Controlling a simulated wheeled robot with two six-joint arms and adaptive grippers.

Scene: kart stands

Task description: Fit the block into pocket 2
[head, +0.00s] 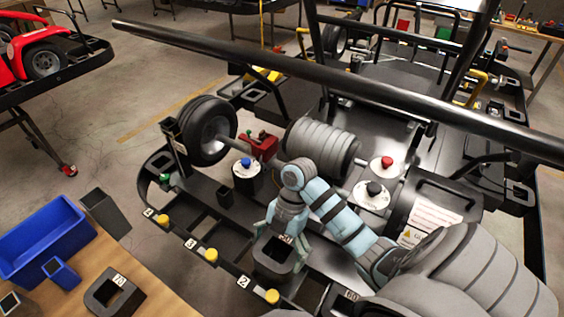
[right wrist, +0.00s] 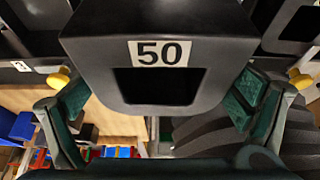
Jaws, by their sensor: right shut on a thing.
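My right gripper (head: 286,232) is shut on a black block (head: 272,266) with a square opening. In the right wrist view the block (right wrist: 205,28) fills the middle, with a white "50" label on its face and a finger at each side. In the head view it is over the front rail, just behind the small "2" label (head: 242,281). The block hides much of the pocket there; I cannot tell whether it touches the rail. My left gripper is not in view.
Yellow knobs (head: 211,254) line the front rail (head: 178,246). A similar block marked 70 (head: 113,294) and a blue bin (head: 44,238) are on the wooden table at lower left. A wheel (head: 207,131) and a grey roller (head: 321,149) stand behind. A long black bar (head: 330,84) crosses above.

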